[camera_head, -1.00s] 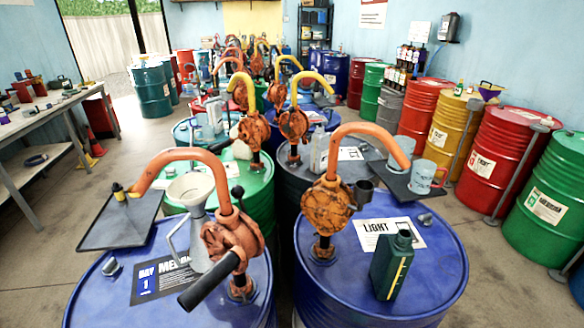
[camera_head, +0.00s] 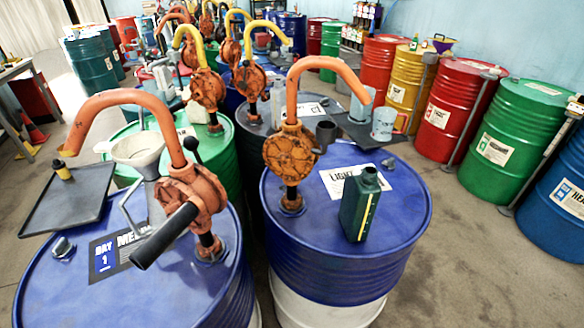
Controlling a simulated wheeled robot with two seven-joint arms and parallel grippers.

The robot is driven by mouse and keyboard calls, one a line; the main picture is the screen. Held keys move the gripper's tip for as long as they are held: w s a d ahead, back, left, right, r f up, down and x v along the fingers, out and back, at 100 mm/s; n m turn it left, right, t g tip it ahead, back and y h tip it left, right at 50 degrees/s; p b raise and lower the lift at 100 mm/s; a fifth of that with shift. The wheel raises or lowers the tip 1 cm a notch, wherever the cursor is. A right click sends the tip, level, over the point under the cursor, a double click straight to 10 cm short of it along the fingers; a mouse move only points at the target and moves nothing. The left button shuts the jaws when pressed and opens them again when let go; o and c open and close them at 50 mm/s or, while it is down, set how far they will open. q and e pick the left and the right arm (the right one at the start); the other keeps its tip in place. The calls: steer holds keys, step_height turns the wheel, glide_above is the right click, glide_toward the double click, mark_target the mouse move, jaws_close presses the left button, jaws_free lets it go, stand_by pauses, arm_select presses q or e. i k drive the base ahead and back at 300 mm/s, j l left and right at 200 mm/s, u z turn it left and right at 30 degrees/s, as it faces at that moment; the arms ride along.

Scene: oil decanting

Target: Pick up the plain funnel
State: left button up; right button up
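A pale grey-white funnel-shaped piece (camera_head: 138,148) shows on the left blue drum, behind the orange pump. Its wide mouth faces up, and a grey handled body is partly hidden below it; I cannot tell if the two are separate. A second funnel, purple with a yellow rim (camera_head: 440,44), stands far back on the yellow drum at the right. I cannot tell for sure which is the plain one. Neither of my grippers is in view.
Orange hand pumps (camera_head: 290,152) rise from the blue drums (camera_head: 340,262). A dark green oil bottle (camera_head: 360,207) stands on the right one. A black tray (camera_head: 65,205) lies at the left. Mugs (camera_head: 383,123) stand on another tray. Bare floor (camera_head: 455,265) lies at the right.

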mark_target(122, 151)
steer(key=u, duration=1.35)
